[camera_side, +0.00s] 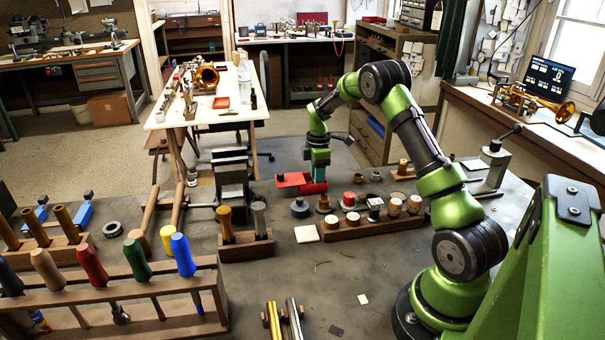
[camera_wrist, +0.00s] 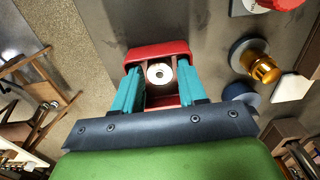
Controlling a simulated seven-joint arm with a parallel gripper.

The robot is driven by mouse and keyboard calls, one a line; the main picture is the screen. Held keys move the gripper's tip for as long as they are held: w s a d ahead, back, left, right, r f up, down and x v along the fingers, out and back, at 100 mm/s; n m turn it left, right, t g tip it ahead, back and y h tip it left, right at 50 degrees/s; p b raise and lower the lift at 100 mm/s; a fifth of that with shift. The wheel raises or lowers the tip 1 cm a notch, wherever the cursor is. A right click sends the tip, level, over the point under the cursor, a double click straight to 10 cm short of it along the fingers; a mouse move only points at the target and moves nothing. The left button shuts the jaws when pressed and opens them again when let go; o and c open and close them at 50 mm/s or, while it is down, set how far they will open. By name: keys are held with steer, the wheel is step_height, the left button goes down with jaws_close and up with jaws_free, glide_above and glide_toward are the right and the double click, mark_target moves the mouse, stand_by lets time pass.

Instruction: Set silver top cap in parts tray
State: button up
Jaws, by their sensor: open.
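The silver top cap (camera_wrist: 160,74), a pale round disc with a small dark centre hole, shows in the wrist view. It lies in the red parts tray (camera_wrist: 158,49), between my fingers. My gripper (camera_wrist: 160,66) is open around it, with teal fingers and brown pads close on both sides. I cannot tell whether the pads touch it. In the side view, my gripper (camera_side: 318,179) points down at the red tray (camera_side: 291,181) near the far edge of the bench. The cap is hidden there.
A wooden block (camera_side: 372,229) with several caps stands front right of the tray, and a dark blue part (camera_side: 300,207) is nearer. A vise (camera_side: 232,178) stands left. A gold-topped part (camera_wrist: 263,68) sits right in the wrist view. Bench around the white square (camera_side: 306,234) is fairly clear.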

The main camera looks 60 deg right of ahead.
step_height(320, 180, up, 12)
steer(key=f, duration=0.1)
steer(key=s+a+r+m+t, duration=0.1)
steer(key=a+r+m+t, duration=0.15)
steer(key=a+r, duration=0.65)
steer(key=s+a+r+m+t+y, duration=0.2)
steer(key=s+a+m+t, duration=0.2)
steer(key=s+a+m, duration=0.6)
steer(key=s+a, duration=0.9)
steer(key=a, duration=0.3)
steer(key=shift+r+t, duration=0.35)
steer(key=shift+m, duration=0.25)
